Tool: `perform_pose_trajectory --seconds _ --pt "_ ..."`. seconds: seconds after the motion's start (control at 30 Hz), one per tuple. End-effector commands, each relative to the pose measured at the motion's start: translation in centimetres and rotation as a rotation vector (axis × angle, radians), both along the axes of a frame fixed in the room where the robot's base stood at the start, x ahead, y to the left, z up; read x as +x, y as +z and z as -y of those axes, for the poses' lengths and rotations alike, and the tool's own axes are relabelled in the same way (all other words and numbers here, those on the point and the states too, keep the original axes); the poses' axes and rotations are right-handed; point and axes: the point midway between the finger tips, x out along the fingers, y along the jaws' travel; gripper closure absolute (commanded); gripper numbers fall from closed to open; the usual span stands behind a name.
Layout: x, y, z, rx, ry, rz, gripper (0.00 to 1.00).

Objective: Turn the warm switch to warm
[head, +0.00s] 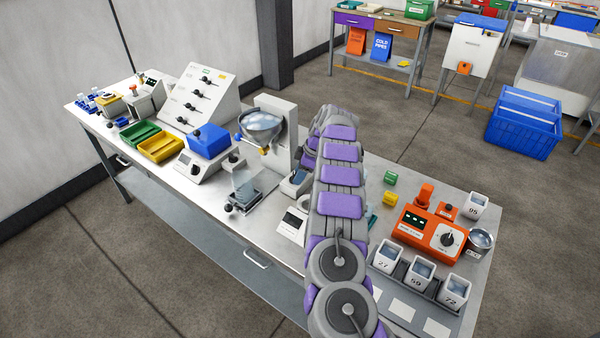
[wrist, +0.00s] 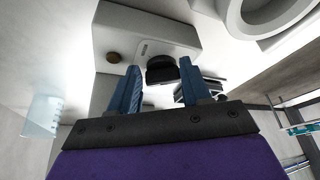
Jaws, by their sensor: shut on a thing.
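In the wrist view, a black rounded knob (wrist: 161,72) sits on the face of a pale box (wrist: 150,30). I take this knob for the warm switch; its small label cannot be read. My gripper (wrist: 160,66) has one blue finger on each side of the knob and is shut on it. Which way the knob points cannot be told. In the head view my purple and grey arm reaches over the bench (head: 235,170) and hides my gripper and the knob.
A metal bowl machine (head: 283,125) stands just left of my arm. An orange control box (head: 418,228) and several white cups stand to the right. In the wrist view, a clear beaker (wrist: 42,112) is at left and a round rim (wrist: 232,15) at upper right.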

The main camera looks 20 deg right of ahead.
Motion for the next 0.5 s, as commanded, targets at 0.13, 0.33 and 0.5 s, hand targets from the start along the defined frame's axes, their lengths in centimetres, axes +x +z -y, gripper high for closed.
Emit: perform_pose_trajectory --seconds 0.13,0.33,0.5 --pt "0.32 0.33 0.00 -0.006 -0.005 0.012 0.81" --pt "0.39 0.34 -0.03 -0.002 -0.002 0.013 0.86" --pt "0.43 0.35 -0.09 -0.001 -0.002 0.013 0.86"
